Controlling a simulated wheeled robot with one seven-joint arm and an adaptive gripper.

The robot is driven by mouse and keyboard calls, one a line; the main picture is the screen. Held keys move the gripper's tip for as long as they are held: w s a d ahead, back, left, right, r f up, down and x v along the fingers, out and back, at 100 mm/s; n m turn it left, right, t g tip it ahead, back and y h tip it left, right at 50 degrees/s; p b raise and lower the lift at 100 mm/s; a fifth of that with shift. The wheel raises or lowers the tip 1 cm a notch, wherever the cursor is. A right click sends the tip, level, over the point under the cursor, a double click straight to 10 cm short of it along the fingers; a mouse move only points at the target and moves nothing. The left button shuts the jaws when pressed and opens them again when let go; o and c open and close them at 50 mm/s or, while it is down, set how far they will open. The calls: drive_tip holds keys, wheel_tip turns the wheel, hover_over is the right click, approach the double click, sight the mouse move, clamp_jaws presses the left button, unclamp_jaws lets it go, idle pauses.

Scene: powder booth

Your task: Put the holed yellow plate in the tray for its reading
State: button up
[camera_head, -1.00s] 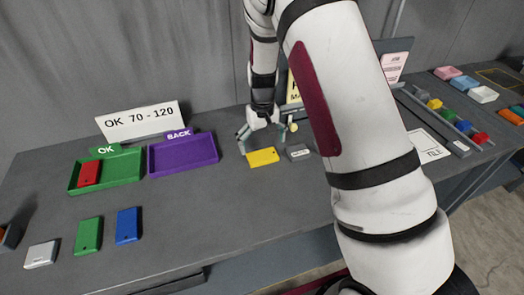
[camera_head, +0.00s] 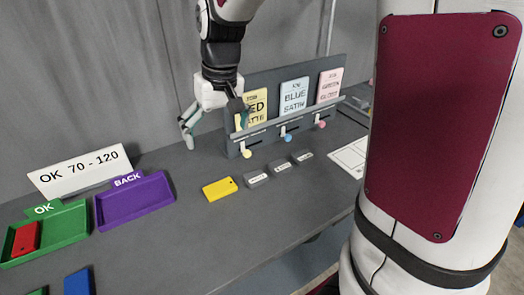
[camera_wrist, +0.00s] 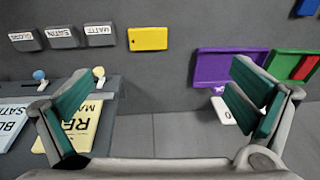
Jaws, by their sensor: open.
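The yellow plate (camera_head: 219,188) lies flat on the grey bench, with a small dark hole near one end. It also shows in the wrist view (camera_wrist: 148,39). My gripper (camera_head: 215,126) is open and empty, raised above the bench behind the plate. Its two spread fingers (camera_wrist: 165,88) show in the wrist view, apart from the plate. The green OK tray (camera_head: 72,238) holds a red plate (camera_head: 26,238). The purple BACK tray (camera_head: 148,202) beside it looks empty. No reading for the yellow plate is visible.
A sign (camera_head: 80,170) reads "OK 70 - 120". Small grey labelled blocks (camera_head: 281,167) sit right of the yellow plate, before a rack (camera_head: 234,146) of colour cards. A blue plate (camera_head: 78,282) lies at the front left. Bench between the purple tray and yellow plate is clear.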

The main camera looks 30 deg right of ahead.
drive_tip(key=s+r+t, duration=0.1)
drive_tip(key=s+r, duration=0.3)
drive_tip(key=s, duration=0.5)
drive_tip(key=s+r+t, duration=0.2)
drive_tip(key=s+r, duration=0.2)
drive_tip(key=s, duration=0.6)
drive_tip(key=shift+a+r+t+h, duration=0.15)
drive_tip(key=shift+a+t+h, duration=0.05)
drive_tip(key=shift+t+h, duration=0.1)
drive_tip(key=shift+s, duration=0.4)
drive_tip(key=shift+c, duration=0.8)
drive_tip(key=c, duration=0.4)
drive_tip(key=shift+w, duration=0.3)
drive_tip(key=shift+c, duration=0.6)
drive_tip(key=m+g+b, duration=0.1)
drive_tip(key=m+g, duration=0.4)
drive_tip(key=m, duration=1.3)
hover_over(220, 187)
wheel_tip(220, 187, down, 20)
drive_tip(key=f, duration=0.7)
drive_tip(key=shift+s+a+f+p, duration=0.15)
drive_tip(key=shift+s+f+p, duration=0.05)
drive_tip(key=shift+f+p, duration=0.2)
drive_tip(key=shift+w+f+p, duration=0.15)
drive_tip(key=shift+f+p, duration=0.15)
drive_tip(key=shift+f, duration=1.2)
drive_tip(key=shift+w+f+p, duration=0.1)
drive_tip(key=shift+f+p, duration=0.2)
drive_tip(key=shift+f, duration=1.15)
